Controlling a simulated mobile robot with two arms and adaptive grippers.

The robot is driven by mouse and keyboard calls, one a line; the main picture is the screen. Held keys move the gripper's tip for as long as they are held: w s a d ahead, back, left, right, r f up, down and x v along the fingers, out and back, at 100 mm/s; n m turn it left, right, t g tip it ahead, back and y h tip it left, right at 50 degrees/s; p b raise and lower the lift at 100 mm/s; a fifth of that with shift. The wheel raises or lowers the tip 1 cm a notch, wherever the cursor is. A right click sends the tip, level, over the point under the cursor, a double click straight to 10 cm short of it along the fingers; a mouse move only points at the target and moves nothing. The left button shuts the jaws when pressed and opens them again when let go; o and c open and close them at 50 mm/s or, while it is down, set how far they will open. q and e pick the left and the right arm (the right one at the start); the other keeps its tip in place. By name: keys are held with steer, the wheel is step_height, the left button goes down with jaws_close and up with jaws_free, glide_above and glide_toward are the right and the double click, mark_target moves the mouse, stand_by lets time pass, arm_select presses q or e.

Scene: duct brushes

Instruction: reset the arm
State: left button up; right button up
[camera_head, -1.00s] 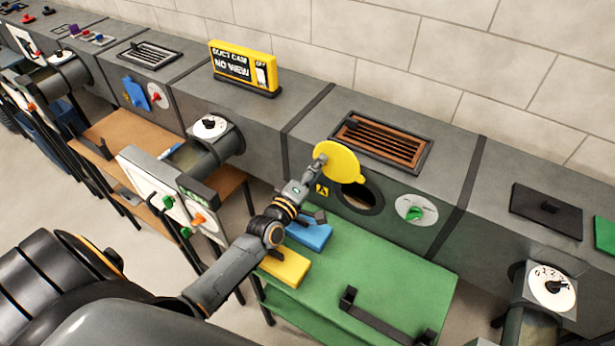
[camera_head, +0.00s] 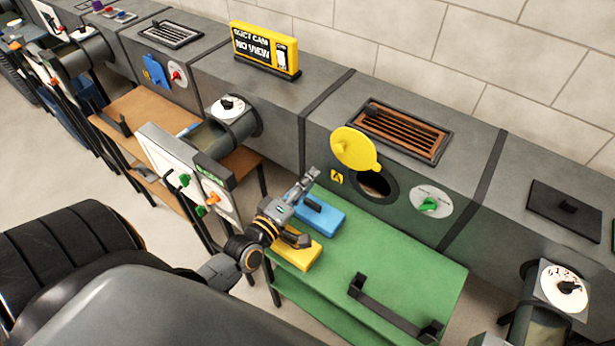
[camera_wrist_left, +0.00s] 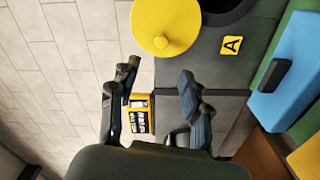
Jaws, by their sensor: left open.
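My left gripper (camera_head: 308,180) is in front of the duct, above the left end of the green table. In the left wrist view its two fingers (camera_wrist_left: 160,100) stand apart with nothing between them. The yellow round cover (camera_head: 355,148) hangs on the duct front at the upper left of a dark round opening (camera_head: 375,186), leaving part of it exposed. The cover also shows in the left wrist view (camera_wrist_left: 165,25), apart from the fingers. My right gripper is not in view.
A blue block (camera_head: 322,214) and a yellow block (camera_head: 300,254), both with dark handles, lie on the green table (camera_head: 425,262). A black handled bar (camera_head: 390,308) lies at its front. A white panel with knobs (camera_head: 165,160) stands left of my arm.

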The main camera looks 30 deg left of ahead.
arm_select(q)
steer(key=s+d+f+m+g+h, duration=0.3)
steer(key=s+d+f+m+g, duration=0.2)
steer(key=s+d+m+g, duration=0.45)
steer(key=s+a+m+g+y, duration=0.25)
steer(key=s+m+g, duration=0.35)
steer(key=s, duration=0.5)
step_height(320, 180, down, 28)
steer(key=s+m+b, duration=0.1)
steer(key=s+b, duration=0.1)
steer(key=s+a+f+g+y+b, duration=0.1)
steer(key=s+a+f, duration=0.1)
steer(key=s+f, duration=1.4)
steer(key=shift+f+b, duration=0.3)
steer(key=shift+f, duration=0.5)
